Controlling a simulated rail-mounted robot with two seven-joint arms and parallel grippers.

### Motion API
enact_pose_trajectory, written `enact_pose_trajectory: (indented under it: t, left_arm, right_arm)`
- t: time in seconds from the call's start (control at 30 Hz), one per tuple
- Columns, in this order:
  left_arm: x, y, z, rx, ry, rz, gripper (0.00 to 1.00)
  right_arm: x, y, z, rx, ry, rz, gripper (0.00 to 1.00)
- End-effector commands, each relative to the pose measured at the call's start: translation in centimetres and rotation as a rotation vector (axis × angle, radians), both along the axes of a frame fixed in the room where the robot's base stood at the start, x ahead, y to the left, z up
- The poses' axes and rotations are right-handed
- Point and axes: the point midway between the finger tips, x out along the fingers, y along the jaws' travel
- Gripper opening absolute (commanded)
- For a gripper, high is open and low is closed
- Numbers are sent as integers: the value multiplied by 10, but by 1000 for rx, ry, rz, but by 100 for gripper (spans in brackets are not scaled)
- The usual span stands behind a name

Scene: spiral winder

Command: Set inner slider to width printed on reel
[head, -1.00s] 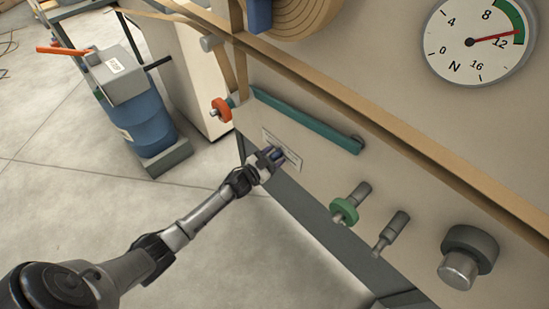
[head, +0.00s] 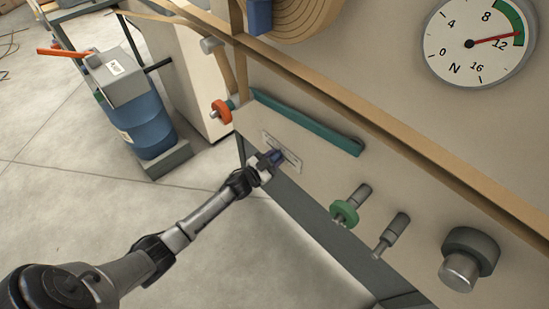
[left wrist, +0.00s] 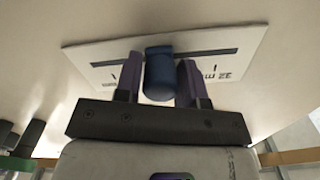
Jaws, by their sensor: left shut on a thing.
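The inner slider is a blue knob (left wrist: 158,75) in a dark slot of a white scale plate (left wrist: 210,52). The plate (head: 291,160) also shows in the head view, on the machine's front panel. My left gripper (left wrist: 160,85) is shut on the blue knob, one purple finger on each side. In the head view the left gripper (head: 272,160) covers most of the knob. The plate has printed marks at both ends, partly hidden by the fingers and too small to read surely. The reel (head: 300,15) shows at the top; no printed width is legible on it. My right gripper is out of view.
A teal bar (head: 305,122) runs above the plate, with an orange knob (head: 221,111) at its left. A green knob (head: 344,212), a grey lever (head: 390,235) and a large round knob (head: 468,258) are at the right. A dial (head: 478,42) reads about 11. A blue drum (head: 148,120) stands left.

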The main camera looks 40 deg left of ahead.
Motion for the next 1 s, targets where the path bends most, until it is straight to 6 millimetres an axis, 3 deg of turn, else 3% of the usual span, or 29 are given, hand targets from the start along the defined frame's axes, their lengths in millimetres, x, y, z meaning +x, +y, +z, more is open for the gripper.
enact_pose_trajectory:
  t: [0.1, 0.4, 0.77, 0.8, 1.0]
  left_arm:
    - [-1, -7, 2, -2, 0, -1, 0]
    - [-8, -59, 2, 1, -1, -1, 0]
    - [-8, -66, 1, 5, -3, -4, 0]
    - [-8, -66, 1, 5, -3, -4, 38]
    - [-8, -65, 1, 3, -3, -3, 56]
  right_arm:
    - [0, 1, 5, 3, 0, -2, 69]
    - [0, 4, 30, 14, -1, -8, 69]
    - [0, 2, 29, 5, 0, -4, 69]
    - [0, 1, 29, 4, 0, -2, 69]
    - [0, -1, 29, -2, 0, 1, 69]
